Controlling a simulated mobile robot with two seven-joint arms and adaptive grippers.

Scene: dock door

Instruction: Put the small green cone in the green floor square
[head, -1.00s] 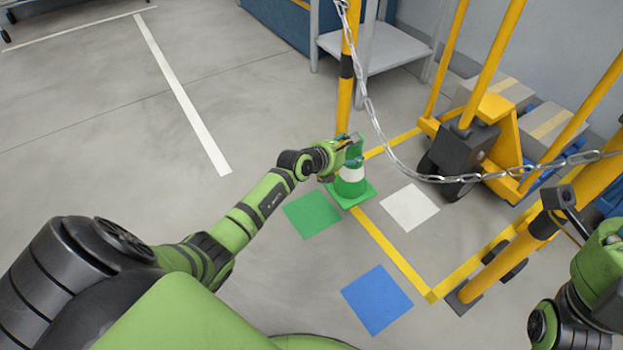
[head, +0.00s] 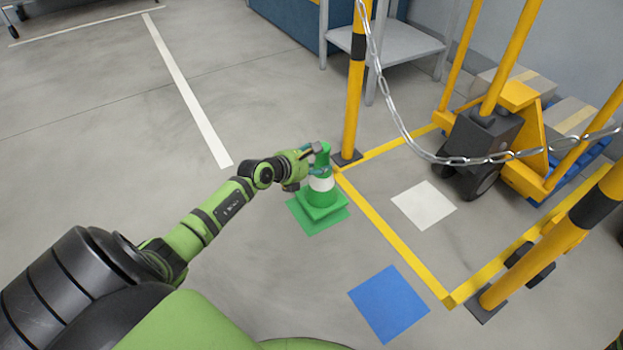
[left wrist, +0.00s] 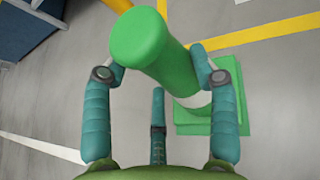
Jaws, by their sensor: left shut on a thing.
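The small green cone (head: 321,192) with a white band is upright in the head view, over the green floor square (head: 313,226). The cone's base covers most of the square, whose near edges show below it. I cannot tell whether the base touches the floor. My left gripper (head: 317,160) is shut on the cone's upper part from the left. In the left wrist view the cone's rounded top (left wrist: 140,40) is between the fingers (left wrist: 160,75), with its square base behind at right. My right gripper is not in view.
A yellow post (head: 355,90) stands just behind the cone, with a hanging chain (head: 400,127). Yellow floor lines (head: 392,235) run beside a white square (head: 423,205) and a blue square (head: 388,303). A pallet truck (head: 495,135) stands at right. The floor at left is clear.

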